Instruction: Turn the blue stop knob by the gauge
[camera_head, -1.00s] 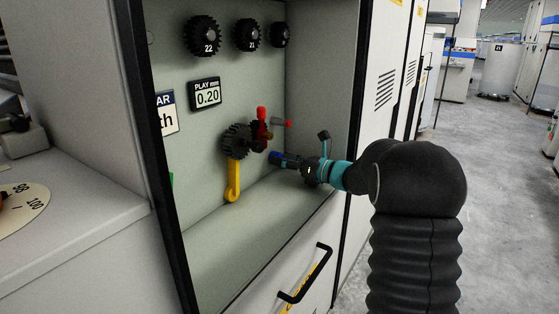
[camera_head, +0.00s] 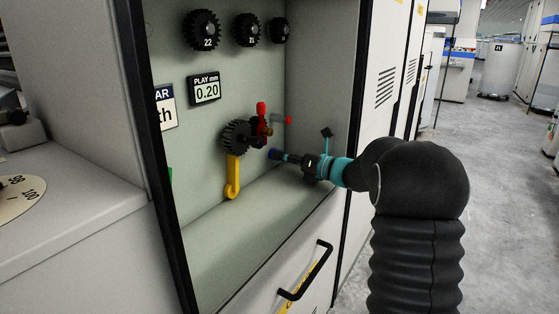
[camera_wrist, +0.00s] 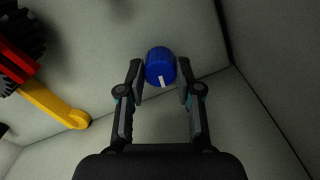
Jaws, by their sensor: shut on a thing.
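The blue stop knob (camera_wrist: 159,64) sits between the two fingertips of my gripper (camera_wrist: 160,78) in the wrist view. It has a white index mark pointing down the picture and slightly right. My gripper is shut on the knob, with a finger at each side.
Several numbered gears (camera_head: 203,31) line the top of the back wall. The recess side wall (camera_head: 326,75) is close on the right.

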